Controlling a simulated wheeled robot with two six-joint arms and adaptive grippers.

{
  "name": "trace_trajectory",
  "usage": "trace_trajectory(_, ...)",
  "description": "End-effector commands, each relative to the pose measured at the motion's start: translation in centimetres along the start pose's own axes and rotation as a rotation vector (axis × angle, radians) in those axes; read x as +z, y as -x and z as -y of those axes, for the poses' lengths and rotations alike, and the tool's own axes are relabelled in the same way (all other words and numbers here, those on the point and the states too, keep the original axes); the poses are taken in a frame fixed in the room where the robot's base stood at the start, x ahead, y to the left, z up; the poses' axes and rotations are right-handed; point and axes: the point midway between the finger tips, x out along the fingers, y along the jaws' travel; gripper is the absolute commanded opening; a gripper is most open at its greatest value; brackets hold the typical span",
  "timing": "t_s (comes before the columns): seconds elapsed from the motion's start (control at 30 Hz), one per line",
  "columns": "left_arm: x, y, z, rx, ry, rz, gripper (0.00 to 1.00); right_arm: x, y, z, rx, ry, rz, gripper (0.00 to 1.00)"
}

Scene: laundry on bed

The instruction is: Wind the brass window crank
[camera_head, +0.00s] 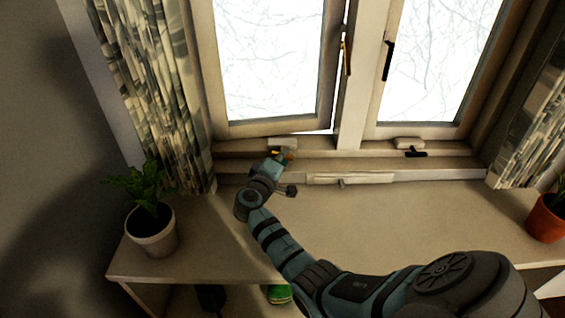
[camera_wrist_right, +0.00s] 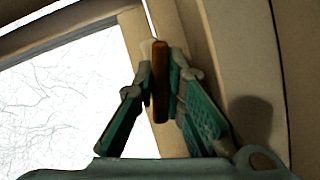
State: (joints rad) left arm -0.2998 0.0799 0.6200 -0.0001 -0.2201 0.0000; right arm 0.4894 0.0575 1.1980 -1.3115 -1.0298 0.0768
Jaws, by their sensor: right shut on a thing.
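The brass crank (camera_wrist_right: 160,85) shows in the right wrist view as an upright brown-orange bar between my right fingers. My right gripper (camera_wrist_right: 161,62) is shut on it, one finger on each side. In the head view my right gripper (camera_head: 283,157) is at the sill under the left window, beside a pale housing (camera_head: 283,143); the gripper mostly hides the crank there. The left window sash (camera_head: 270,128) is slightly ajar, with a bright gap at its lower right. My left gripper is not in view.
A potted plant (camera_head: 152,232) stands left on the ledge (camera_head: 370,225), and a terracotta pot (camera_head: 546,220) right. Patterned curtains (camera_head: 150,80) hang at both sides. A dark crank (camera_head: 416,153) sits under the right window. A white bar (camera_head: 350,178) runs along the sill. The middle ledge is clear.

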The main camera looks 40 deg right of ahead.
Motion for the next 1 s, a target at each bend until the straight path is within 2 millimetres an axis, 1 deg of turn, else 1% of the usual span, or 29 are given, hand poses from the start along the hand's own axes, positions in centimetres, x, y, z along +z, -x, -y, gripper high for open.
trace_trajectory(0.03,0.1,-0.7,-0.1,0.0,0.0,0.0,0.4,0.1,0.0,0.5,0.011,0.03,0.0,0.0)
trace_trajectory(0.1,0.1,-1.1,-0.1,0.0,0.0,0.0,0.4,0.1,0.0,0.4,0.03,0.078,0.001,0.0)
trace_trajectory(0.4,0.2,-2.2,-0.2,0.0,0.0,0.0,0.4,0.1,0.0,0.2,0.087,0.216,0.0,0.0)
trace_trajectory(0.6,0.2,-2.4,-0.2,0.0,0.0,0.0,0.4,0.0,0.1,0.1,0.102,0.252,0.0,0.0)
trace_trajectory(1.0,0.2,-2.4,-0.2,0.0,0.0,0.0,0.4,0.0,0.1,0.1,0.104,0.257,-0.001,0.0)
